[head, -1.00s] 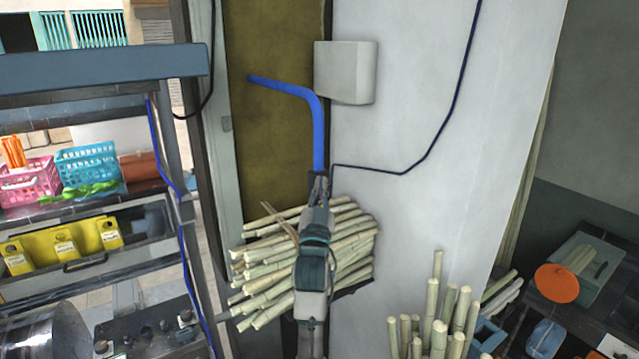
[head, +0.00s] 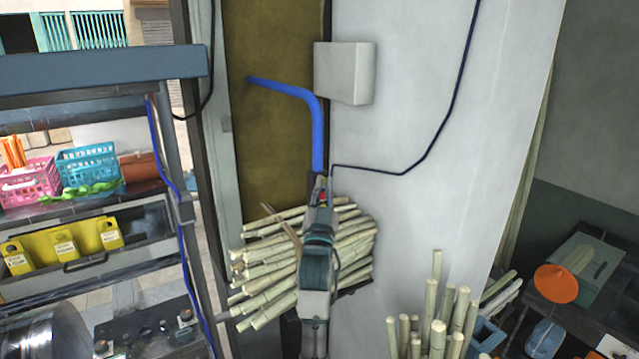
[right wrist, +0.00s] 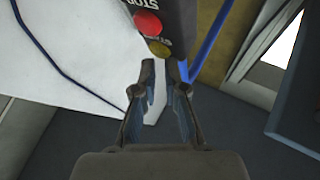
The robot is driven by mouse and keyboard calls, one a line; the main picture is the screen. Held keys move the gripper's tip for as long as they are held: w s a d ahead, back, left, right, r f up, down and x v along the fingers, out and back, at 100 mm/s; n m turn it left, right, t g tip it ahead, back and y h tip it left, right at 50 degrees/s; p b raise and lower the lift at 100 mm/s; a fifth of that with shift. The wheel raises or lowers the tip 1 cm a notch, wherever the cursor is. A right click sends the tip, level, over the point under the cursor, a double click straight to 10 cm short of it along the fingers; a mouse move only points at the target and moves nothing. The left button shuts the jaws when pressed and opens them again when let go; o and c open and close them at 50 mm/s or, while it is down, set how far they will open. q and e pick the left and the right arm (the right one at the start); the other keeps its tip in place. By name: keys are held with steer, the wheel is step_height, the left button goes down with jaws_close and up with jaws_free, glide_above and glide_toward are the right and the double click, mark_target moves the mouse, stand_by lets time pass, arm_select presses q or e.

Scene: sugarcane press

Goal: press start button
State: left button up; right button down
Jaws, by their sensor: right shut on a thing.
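A dark control box (right wrist: 171,16) fills the top of the right wrist view. It carries a red button (right wrist: 147,23) with lettering that reads as STOP, upside down. Beside it is a yellowish button (right wrist: 159,49) with a small label. My right gripper (right wrist: 161,68) has its fingertips close to the yellowish button; I cannot tell if they touch it. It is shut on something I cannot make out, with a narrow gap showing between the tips. In the head view my right gripper (head: 319,180) is at the lower end of the blue pipe (head: 318,130). My left gripper is out of view.
Cut cane stalks (head: 265,270) are stacked behind my right arm, and more stand upright (head: 433,310) at the lower right. A grey wall box (head: 344,72) hangs above. A shelf unit with a blue basket (head: 88,165) stands left. Bare white wall (head: 430,215) lies to the right.

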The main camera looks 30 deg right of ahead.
steer(key=s+d, duration=0.1)
steer(key=s, duration=0.5)
steer(key=shift+d+f+p, duration=0.35)
steer(key=shift+f+p, duration=0.05)
stand_by(0.9)
